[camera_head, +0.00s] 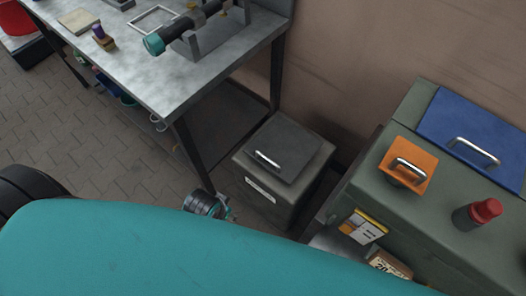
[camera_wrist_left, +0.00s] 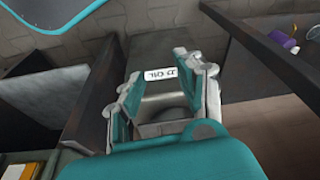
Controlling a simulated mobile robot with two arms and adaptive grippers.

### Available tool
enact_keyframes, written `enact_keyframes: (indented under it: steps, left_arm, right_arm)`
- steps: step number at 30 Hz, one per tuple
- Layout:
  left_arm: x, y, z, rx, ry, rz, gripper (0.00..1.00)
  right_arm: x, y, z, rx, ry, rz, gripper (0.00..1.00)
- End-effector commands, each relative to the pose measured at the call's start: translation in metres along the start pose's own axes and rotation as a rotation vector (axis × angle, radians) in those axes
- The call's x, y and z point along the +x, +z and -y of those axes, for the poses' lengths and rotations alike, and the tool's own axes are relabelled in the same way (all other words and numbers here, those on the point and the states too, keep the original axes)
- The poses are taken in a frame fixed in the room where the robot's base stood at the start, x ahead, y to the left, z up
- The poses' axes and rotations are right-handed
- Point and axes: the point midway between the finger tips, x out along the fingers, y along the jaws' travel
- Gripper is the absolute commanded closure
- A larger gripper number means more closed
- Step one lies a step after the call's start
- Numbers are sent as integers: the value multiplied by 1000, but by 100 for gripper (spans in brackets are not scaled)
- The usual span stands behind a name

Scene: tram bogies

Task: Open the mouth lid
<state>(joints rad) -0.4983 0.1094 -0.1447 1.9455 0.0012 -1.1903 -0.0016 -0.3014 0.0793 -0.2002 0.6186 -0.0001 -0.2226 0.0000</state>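An orange square lid (camera_head: 408,164) with a silver handle lies on top of the green cabinet (camera_head: 440,215) at the right of the head view; a dark round shape shows under its handle side. A dark grey bin (camera_head: 262,192) on the floor has a flat lid (camera_head: 288,150) with a silver handle. I cannot tell which lid is the mouth lid. My left gripper (camera_wrist_left: 166,80) is open, its fingers apart in front of the bin's white label (camera_wrist_left: 160,74). In the head view, part of a gripper (camera_head: 205,205) shows left of the bin, partly hidden. My right gripper is not visible.
A metal workbench (camera_head: 180,85) stands left of the bin, with a teal-ended cylinder (camera_head: 155,43) on a stand. A blue lid (camera_head: 475,130) and a red-capped container (camera_head: 478,212) are on the cabinet. Bench and cabinet flank the bin closely.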

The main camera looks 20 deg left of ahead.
Motion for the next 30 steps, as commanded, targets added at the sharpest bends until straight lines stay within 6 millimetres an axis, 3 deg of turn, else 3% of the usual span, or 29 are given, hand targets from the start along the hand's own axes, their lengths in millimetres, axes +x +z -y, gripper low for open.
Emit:
enact_keyframes:
  steps: [1, 8, 13, 18, 24, 30]
  left_arm:
    - [-16, -7, 0, 2, 0, -12, 64]
    - [-82, -36, -4, 48, 17, -58, 64]
    - [-129, -76, -30, 237, 79, -139, 64]
    - [-138, -108, -59, 470, 137, -195, 64]
    - [-136, -139, -86, 763, 176, -239, 64]
    - [-122, -172, -95, 1146, 176, -239, 64]
  right_arm:
    - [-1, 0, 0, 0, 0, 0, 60]
    - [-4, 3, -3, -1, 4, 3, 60]
    - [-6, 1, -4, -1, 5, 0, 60]
    - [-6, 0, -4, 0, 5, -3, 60]
    - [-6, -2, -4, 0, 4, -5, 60]
    - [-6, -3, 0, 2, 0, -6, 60]
